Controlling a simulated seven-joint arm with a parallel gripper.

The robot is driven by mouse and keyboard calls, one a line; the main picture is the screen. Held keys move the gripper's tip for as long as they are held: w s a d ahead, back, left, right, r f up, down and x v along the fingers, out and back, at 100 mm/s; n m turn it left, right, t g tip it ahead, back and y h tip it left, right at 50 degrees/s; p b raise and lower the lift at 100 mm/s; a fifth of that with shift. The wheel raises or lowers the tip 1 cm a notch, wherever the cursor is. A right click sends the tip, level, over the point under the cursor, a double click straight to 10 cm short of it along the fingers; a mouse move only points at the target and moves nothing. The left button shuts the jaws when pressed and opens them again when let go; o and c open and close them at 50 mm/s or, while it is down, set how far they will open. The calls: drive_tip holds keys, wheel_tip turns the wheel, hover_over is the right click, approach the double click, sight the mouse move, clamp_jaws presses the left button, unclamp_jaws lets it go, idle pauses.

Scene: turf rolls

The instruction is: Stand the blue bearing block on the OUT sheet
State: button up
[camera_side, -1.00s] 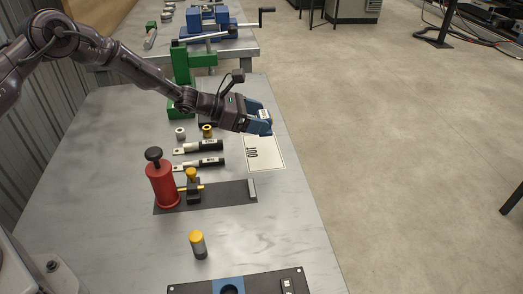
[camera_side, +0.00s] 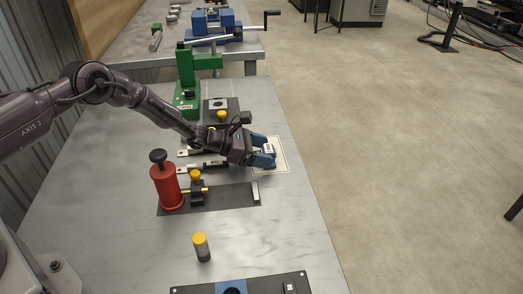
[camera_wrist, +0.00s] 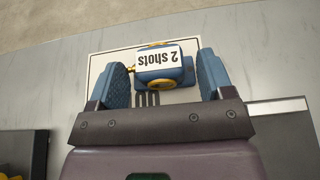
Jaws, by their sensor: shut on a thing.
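My gripper (camera_wrist: 163,72) has blue ribbed fingers, shut on the blue bearing block (camera_wrist: 152,74) between them. The block has brass-coloured rings and a white "2 shots" label, upside down in the wrist view. The white OUT sheet (camera_side: 283,159) lies on the bench; its edge and dark print also show behind the block in the wrist view (camera_wrist: 104,60). My gripper (camera_side: 264,155) is low over the sheet in the side view, where the fingers largely hide the block. I cannot tell whether the block touches the sheet.
Left of the sheet lie black-handled tools (camera_side: 215,164), partly hidden by my arm. Nearer are a red cylinder (camera_side: 166,187) and a dark plate (camera_side: 228,197) with a brass fitting. The bench's right edge is close to the sheet.

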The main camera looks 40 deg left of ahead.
drive_tip(key=o, duration=1.3)
drive_tip(key=shift+f, duration=0.15)
